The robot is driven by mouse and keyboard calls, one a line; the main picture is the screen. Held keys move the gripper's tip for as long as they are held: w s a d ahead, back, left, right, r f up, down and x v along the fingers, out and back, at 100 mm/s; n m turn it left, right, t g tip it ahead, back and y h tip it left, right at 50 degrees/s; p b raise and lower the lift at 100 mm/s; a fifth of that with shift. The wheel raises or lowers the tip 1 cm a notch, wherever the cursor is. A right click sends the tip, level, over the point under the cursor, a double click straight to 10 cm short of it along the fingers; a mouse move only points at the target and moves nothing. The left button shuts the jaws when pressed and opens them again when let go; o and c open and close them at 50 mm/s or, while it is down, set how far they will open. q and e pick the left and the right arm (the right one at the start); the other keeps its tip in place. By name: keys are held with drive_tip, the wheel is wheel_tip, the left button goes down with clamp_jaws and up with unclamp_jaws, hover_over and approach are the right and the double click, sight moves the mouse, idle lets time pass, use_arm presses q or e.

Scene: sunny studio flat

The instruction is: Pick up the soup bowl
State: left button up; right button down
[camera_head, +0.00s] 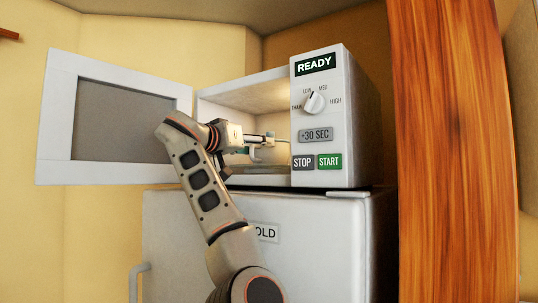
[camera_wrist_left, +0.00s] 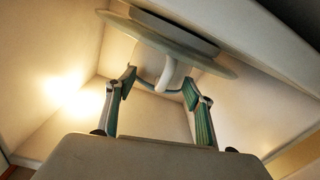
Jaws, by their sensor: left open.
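The soup bowl (camera_wrist_left: 150,68) shows in the left wrist view as a pale rounded vessel with a white handle and a blue rim. It appears upside down there, resting against a round plate (camera_wrist_left: 222,66). My left gripper (camera_wrist_left: 160,80) is open, with its teal-padded fingers on either side of the handle; whether they touch it I cannot tell. In the head view my left gripper (camera_head: 268,140) reaches into the open microwave (camera_head: 330,120). The bowl is mostly hidden there by the gripper and the control panel. My right gripper is not in view.
The microwave door (camera_head: 68,120) is swung open to the left, behind my left arm. The microwave stands on a white fridge (camera_head: 320,240). Its walls are close around my gripper. A wooden panel (camera_head: 450,150) stands on the right.

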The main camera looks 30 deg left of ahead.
use_arm(q)
clamp_jaws()
idle(0.3)
drive_tip(key=shift+r, duration=0.1)
